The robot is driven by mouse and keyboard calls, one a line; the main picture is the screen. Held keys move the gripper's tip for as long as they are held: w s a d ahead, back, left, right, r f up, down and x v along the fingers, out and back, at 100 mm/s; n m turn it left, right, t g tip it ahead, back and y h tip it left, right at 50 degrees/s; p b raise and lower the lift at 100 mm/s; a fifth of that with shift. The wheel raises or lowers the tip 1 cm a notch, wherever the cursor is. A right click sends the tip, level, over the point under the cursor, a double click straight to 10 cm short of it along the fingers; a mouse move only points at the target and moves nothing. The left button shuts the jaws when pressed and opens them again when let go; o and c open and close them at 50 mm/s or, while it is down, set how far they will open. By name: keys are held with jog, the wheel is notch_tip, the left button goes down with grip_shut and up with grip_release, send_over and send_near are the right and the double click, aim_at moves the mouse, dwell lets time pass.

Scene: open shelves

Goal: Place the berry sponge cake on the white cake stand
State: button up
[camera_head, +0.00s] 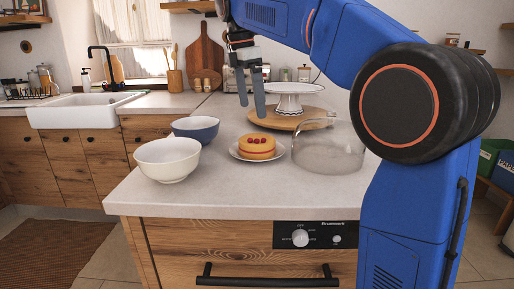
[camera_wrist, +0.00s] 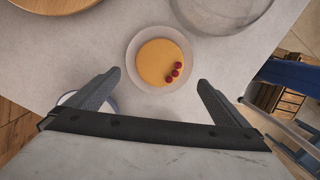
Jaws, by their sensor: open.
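The berry sponge cake (camera_head: 257,147) is a small round golden cake with red berries on top. It sits on a pale plate (camera_head: 236,153) on the counter. In the wrist view the cake (camera_wrist: 156,63) lies ahead of my fingers, on its plate (camera_wrist: 133,76). The white cake stand (camera_head: 291,89) stands on a round wooden board behind the cake and is empty. My gripper (camera_head: 252,104) is open and empty, above and behind the cake in the head view. In the wrist view its two fingers (camera_wrist: 158,88) are spread wide, apart from the plate.
A clear glass dome (camera_head: 328,148) rests on the counter right of the cake. A white bowl (camera_head: 167,160) and a blue bowl (camera_head: 195,128) stand to its left. The round wooden board (camera_head: 268,120) lies under the stand. The front of the counter is clear.

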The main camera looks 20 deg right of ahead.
aim_at(256, 136)
jog(key=f, duration=0.3)
jog(key=d+f, duration=0.1)
jog(key=f, duration=0.7)
jog(key=shift+d, duration=0.25)
jog(key=shift+w, duration=0.1)
jog(key=c, duration=1.5)
